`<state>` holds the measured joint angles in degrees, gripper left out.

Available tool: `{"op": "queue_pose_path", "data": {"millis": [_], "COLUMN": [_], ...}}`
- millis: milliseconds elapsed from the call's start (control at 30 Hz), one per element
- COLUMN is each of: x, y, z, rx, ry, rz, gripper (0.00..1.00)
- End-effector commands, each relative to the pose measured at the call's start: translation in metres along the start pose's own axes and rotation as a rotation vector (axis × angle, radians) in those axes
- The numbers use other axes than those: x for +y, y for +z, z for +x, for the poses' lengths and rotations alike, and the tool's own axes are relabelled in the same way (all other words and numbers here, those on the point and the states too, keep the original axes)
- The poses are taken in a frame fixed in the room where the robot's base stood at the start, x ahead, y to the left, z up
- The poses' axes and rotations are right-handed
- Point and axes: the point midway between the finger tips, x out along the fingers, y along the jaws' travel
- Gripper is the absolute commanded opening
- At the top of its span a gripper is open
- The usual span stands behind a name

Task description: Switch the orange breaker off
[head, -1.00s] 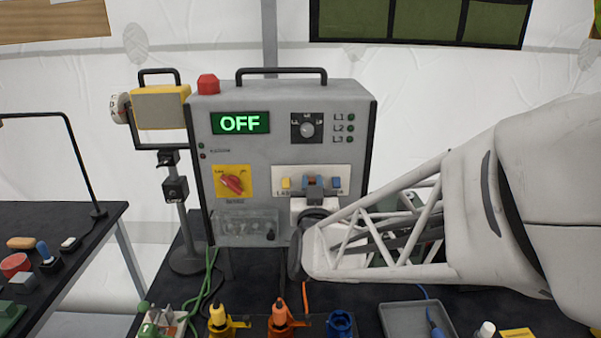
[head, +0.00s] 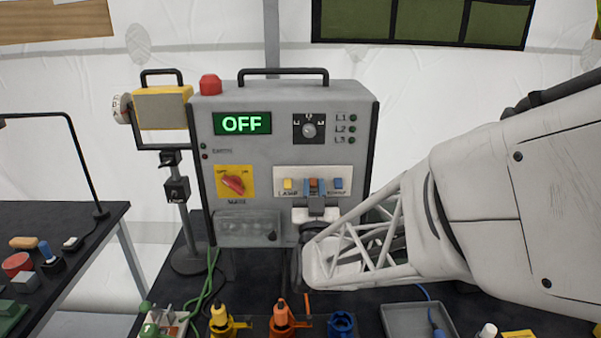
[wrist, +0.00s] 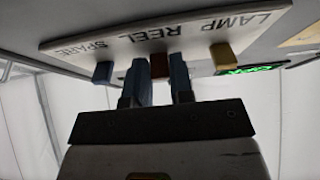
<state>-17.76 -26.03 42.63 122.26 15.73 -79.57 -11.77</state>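The orange breaker (head: 313,182) is the middle switch of a row of three on the white strip of the grey panel box (head: 285,155). My gripper (head: 316,195) is just below and in front of it, and hides its lower part in the head view. In the wrist view the orange breaker (wrist: 159,66) shows in the narrow gap between the two fingers (wrist: 162,78), which stand apart. I cannot tell whether they touch it, or which way the breaker is tipped. The yellow breaker (head: 288,184) is to its left, the blue breaker (head: 338,184) to its right.
The panel's green display (head: 242,123) reads OFF. A red rotary switch (head: 233,182) and a selector knob (head: 309,130) are on the same face. Coloured connectors (head: 282,318) and a grey tray (head: 418,318) lie on the dark table below. A yellow lamp (head: 162,108) stands left.

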Motion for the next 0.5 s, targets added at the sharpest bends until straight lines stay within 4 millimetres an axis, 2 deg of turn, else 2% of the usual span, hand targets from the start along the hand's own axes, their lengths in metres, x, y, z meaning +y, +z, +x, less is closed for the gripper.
{"op": "queue_pose_path", "data": {"millis": [33, 133, 500], "x": [0.0, 0.0, -0.0002], "y": [0.0002, 0.0001, 0.0], "z": [0.0, 0.0, -0.0022], "rx": [0.0, 0.0, 0.0], "ry": [0.0, 0.0, 0.0], "rz": [0.0, 0.0, 0.0], "gripper": [0.3, 0.45, 0.45]}}
